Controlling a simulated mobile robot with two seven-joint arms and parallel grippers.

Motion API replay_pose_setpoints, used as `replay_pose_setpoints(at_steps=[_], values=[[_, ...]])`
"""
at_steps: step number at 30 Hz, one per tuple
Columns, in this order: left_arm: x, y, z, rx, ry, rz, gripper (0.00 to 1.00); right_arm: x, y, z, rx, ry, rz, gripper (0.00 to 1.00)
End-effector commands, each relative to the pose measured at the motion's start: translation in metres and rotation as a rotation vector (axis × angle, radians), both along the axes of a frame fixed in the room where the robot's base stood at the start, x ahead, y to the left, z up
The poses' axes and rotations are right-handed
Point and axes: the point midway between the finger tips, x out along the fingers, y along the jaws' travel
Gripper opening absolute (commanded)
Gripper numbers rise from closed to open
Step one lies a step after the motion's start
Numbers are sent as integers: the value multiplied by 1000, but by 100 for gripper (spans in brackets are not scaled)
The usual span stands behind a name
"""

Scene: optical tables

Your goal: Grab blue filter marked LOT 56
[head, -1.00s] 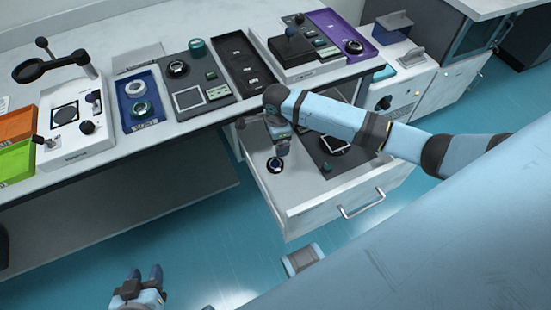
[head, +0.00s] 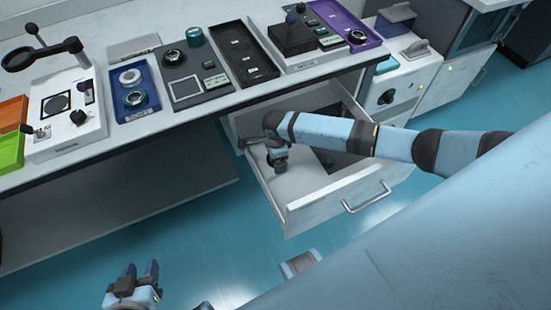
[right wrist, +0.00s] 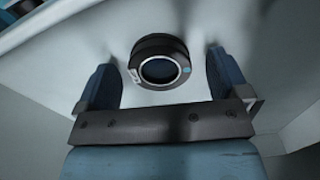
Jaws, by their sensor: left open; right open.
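A round filter (right wrist: 160,65) with a black rim and a dark blue centre lies in the open drawer (head: 330,195). It shows in the right wrist view between the fingertips of my right gripper (right wrist: 162,75), with a gap on both sides. Its rim has a small white mark and a light blue dot; I cannot read any lot number. In the head view my right gripper (head: 279,162) reaches down into the drawer and hides the filter. My left gripper (head: 140,272) is open and empty, low over the floor at the lower left.
On the table stand a blue tray (head: 118,116) with ring-shaped parts, a grey panel (head: 180,72), a black tray (head: 262,75) and a purple tray (head: 372,41).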

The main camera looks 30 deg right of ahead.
Motion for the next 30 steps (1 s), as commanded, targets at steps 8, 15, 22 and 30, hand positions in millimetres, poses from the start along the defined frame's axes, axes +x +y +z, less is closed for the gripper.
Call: replay_pose_setpoints(at_steps=[8,15,22,30], values=[[0,-1,0,-1,-1,-2,43,0,0,-3,0,0,0,94],[0,0,-2,-1,1,-2,43,0,0,-3,0,0,0,39],[0,0,-2,1,1,-1,43,0,0,-3,0,0,1,38],[0,1,3,4,2,0,43,0,0,13,1,0,0,38]])
